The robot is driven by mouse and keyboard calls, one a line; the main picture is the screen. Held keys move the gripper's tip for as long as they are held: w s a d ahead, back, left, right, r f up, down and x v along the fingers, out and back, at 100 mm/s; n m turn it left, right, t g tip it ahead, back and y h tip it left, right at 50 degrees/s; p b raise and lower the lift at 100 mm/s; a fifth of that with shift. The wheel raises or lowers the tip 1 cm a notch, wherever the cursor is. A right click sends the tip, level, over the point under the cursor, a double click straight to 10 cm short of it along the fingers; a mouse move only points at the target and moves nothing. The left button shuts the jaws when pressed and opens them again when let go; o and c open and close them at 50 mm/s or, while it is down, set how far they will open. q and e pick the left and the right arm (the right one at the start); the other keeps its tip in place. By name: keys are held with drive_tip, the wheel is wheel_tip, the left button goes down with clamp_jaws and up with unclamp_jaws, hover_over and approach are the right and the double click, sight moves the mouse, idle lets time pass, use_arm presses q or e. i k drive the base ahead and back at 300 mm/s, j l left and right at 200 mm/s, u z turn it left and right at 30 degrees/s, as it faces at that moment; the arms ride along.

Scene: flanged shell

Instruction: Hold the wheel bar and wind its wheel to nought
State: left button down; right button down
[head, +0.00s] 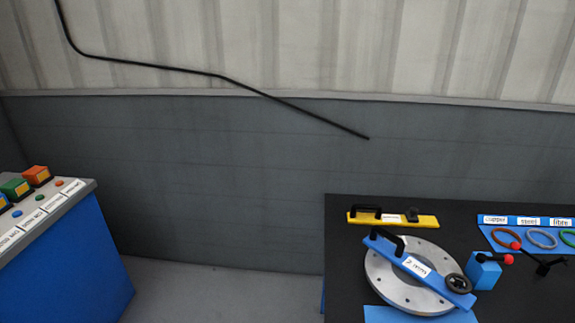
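A blue bar (427,271) lies tilted across a round grey metal flange (385,272) on the black table at the right. It has a black arched handle (386,240) at its far left end and a round black wheel (458,284) at its near right end. A white label (416,266) sits between them; its print is too small to read surely. The wheel's setting cannot be read. Neither of my grippers shows in the head view, and nothing is seen holding the bar.
A yellow bar (364,217) with a black handle lies behind the flange. A blue block (483,272) with a red-knobbed lever stands right of it. Coloured rings (507,237) lie on a labelled blue board. A blue cabinet (70,265) stands left; open floor lies between.

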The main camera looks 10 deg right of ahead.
sight(458, 285)
drive_tip(key=j+z, duration=0.1)
drive_tip(key=z, duration=1.4)
